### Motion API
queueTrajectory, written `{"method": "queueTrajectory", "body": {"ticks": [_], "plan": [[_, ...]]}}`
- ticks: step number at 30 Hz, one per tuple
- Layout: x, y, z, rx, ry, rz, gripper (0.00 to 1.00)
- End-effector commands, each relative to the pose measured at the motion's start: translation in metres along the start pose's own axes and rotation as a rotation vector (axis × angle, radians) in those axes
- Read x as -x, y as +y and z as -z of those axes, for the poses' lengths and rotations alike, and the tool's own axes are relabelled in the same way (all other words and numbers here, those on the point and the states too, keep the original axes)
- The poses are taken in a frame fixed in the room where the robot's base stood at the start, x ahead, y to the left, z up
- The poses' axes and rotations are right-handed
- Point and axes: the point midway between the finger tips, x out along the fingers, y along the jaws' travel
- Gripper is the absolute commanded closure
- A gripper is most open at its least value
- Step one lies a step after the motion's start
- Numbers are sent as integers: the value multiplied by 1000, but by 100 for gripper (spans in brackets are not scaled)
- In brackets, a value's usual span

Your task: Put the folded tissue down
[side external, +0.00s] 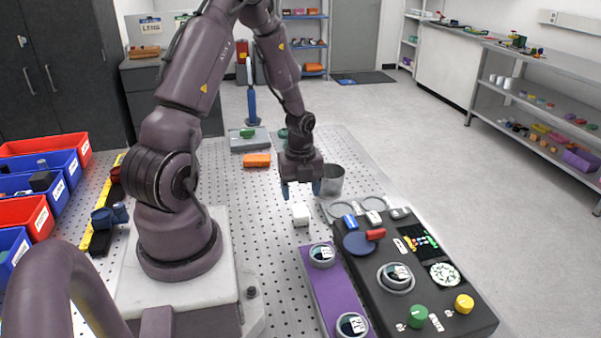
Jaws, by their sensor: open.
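The folded tissue, a small white block-like piece (301,214), lies on the perforated table top in the side external view. My gripper (301,190) hangs pointing down just above and behind it, with its blue fingertips spread apart. The tissue appears apart from the fingers and resting on the table.
A grey metal cup (333,181) stands close to the right of my gripper. A purple tray (326,291) with round pieces and a black instrument panel (440,290) lie in front. An orange block (257,160) sits behind left. Perforated table (262,215) left of the tissue is clear.

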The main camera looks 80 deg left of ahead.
Motion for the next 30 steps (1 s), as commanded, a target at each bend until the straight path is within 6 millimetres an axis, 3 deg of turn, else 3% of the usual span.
{"method": "queueTrajectory", "body": {"ticks": [3,11,16,23,27,30], "plan": [[26,0,-1,2,-3,4,35],[55,-1,1,7,-4,2,35],[93,-13,20,147,-60,28,35],[186,-23,96,643,-108,208,35],[232,-7,148,971,-8,339,35],[254,10,180,1179,113,395,35]]}}
